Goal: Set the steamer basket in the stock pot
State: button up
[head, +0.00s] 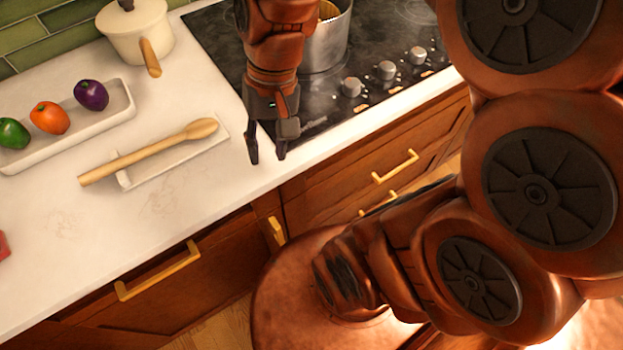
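A steel pot (328,47) stands on the cooktop, partly hidden behind my arm and cut off by the top edge of the head view. Something yellowish and ribbed (328,10) shows inside its mouth; I cannot tell whether it is the steamer basket. No other basket is seen. My gripper (267,157) points down over the counter's front edge, to the left of and nearer than the pot. Its two dark fingers are apart with nothing between them.
The black cooktop (290,113) has several knobs along its front. A cream saucepan (138,32) stands at the back left. A white tray (118,116) holds purple, orange and green peppers. A wooden spoon (140,157) lies across a white rest (180,165). The front-left counter is mostly clear.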

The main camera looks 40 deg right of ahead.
jog(key=s+d+f+n+h, duration=0.2)
jog(key=s+f+n, duration=0.1)
jog(key=s, duration=0.5)
jog(key=shift+s+d+f+g+h, duration=0.15)
jog(key=shift+s+f+g+h, duration=0.15)
jog(key=shift+s+f+h, duration=0.1)
jog(key=shift+r, duration=0.15)
notch_tip(320, 180, up, 3)
jog(key=p, duration=0.3)
